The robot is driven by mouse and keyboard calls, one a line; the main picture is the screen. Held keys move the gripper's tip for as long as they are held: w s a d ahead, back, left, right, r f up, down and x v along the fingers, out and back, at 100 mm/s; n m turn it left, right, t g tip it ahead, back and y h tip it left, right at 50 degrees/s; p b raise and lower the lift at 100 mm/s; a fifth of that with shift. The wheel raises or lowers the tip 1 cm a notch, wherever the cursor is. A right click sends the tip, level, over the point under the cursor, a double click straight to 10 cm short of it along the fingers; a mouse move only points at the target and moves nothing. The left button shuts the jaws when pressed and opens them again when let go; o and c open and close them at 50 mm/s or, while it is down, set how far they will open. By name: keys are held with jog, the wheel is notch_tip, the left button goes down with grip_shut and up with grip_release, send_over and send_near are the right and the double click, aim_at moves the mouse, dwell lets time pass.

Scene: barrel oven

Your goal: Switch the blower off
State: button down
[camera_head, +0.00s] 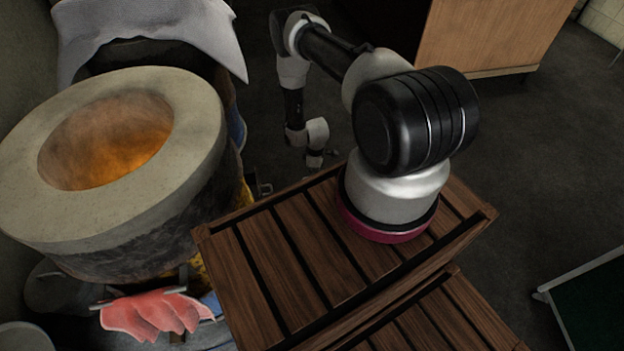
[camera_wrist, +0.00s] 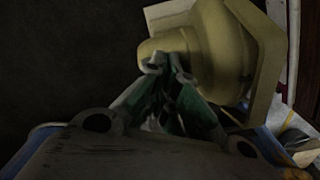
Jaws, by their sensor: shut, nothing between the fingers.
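In the wrist view, my gripper (camera_wrist: 167,66) is shut, its green-sided fingers drawn together at the tips. A pale yellow, rounded housing with a wide flange (camera_wrist: 210,45) lies directly beyond the fingertips, and it looks like the blower. The tips overlap its narrow end in the picture; I cannot tell whether they touch it. No switch can be made out, and the fingers hide part of the housing. In the head view, my arm reaches down between the barrel oven (camera_head: 190,180) and the dark floor; the fingers and the blower are not clear there.
The barrel oven glows orange inside its thick pale rim, close left of my arm. A grey cloth (camera_head: 160,20) hangs behind it, and a red glove (camera_head: 155,312) hangs in front. A wooden cabinet (camera_head: 490,35) stands at the back. Dark floor (camera_head: 545,160) is open to the right.

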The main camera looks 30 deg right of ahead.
jog(key=shift+f, duration=0.7)
dwell(0.3)
jog(key=shift+r, duration=3.55)
